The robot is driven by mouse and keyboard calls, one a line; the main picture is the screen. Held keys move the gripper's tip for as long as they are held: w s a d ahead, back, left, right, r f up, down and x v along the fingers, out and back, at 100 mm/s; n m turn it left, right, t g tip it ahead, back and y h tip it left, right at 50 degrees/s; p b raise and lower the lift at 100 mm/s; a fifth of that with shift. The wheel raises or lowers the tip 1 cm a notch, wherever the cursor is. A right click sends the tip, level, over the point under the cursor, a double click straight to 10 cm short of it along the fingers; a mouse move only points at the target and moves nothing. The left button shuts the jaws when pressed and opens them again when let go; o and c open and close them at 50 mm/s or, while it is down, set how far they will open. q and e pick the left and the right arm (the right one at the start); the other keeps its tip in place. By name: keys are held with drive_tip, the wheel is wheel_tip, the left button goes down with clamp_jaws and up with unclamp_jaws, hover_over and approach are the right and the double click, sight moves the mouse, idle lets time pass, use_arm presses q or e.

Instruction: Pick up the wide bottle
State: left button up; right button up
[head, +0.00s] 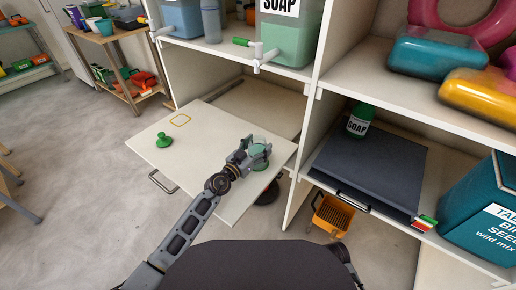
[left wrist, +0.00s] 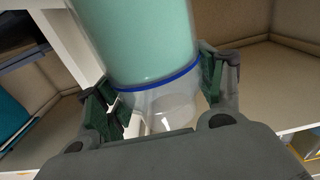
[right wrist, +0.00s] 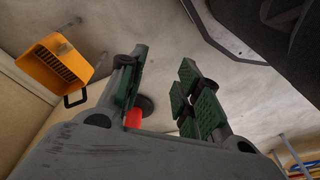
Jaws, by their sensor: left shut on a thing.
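The wide bottle (head: 260,160) is clear with teal contents, at the right side of the pulled-out white board (head: 205,175). The left wrist view shows its teal body (left wrist: 140,40), a blue ring and a clear end section. My left gripper (head: 252,152) is shut on it, with one green-padded finger on each side of the clear section, also seen in the left wrist view (left wrist: 160,95). Whether the bottle touches the board cannot be told. My right gripper (right wrist: 155,85) is open and empty above the floor in the right wrist view.
A green knob-shaped object (head: 164,141) stands on the board. An orange basket (head: 331,215) sits below. Upper shelves hold large dispensers (head: 290,35).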

use_arm(q)
drive_tip(key=shift+r, duration=0.3)
use_arm(e)
drive_tip(key=shift+f, duration=0.2)
